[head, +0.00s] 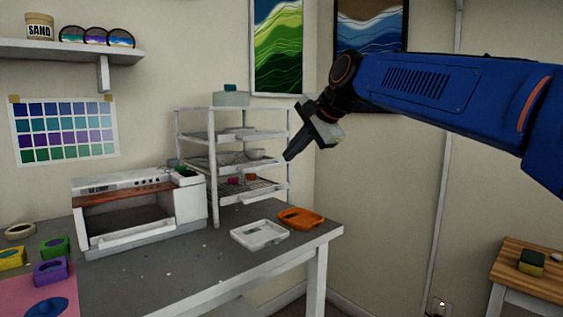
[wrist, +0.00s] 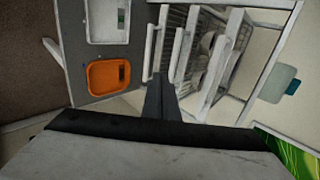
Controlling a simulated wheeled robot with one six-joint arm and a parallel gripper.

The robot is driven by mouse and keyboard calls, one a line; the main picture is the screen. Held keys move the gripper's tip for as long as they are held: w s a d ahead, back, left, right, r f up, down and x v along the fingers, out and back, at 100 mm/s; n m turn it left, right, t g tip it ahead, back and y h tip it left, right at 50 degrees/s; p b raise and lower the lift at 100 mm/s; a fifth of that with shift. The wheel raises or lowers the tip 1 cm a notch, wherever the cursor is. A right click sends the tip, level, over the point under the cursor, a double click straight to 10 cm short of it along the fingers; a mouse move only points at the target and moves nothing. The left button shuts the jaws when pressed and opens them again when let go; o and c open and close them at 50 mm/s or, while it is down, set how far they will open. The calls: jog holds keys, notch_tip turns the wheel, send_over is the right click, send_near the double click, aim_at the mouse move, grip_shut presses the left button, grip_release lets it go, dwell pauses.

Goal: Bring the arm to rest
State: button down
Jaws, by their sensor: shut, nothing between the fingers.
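My blue arm reaches in from the right in the head view. My gripper (head: 289,156) hangs in the air in front of the white shelf rack, above the table's right end, pointing down and to the left. Its fingers are shut with nothing between them. In the wrist view my gripper (wrist: 158,78) shows as dark closed fingers, with the rack beyond them. I cannot tell from these frames how far the fingertips are from the rack.
A white tray (head: 260,235) and an orange tray (head: 302,218) lie on the table. A white oven-like machine (head: 135,238) stands left. A wooden stool (head: 525,285) is at right.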

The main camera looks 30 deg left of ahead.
jog(key=d+f+t+h, duration=0.1)
jog(key=d+f+h, duration=0.15)
jog(key=d, duration=1.95)
jog(key=s+d+f+n+t+h, duration=0.1)
jog(key=s+d+f, duration=0.25)
jog(key=d, duration=0.45)
jog(key=s+d+f+n+h, duration=0.1)
jog(key=s+d+f, duration=0.1)
jog(key=d+f, duration=0.45)
jog(key=s+d+f+n+h, duration=0.2)
jog(key=s+d+f+h, duration=0.2)
jog(key=s+d+f, duration=1.8)
notch_tip(320, 180, down, 2)
jog(key=shift+s+d+f+n+g, duration=0.15)
jog(key=shift+d+f+n+g, duration=0.2)
jog(key=shift+d, duration=0.5)
jog(key=shift+r, duration=0.1)
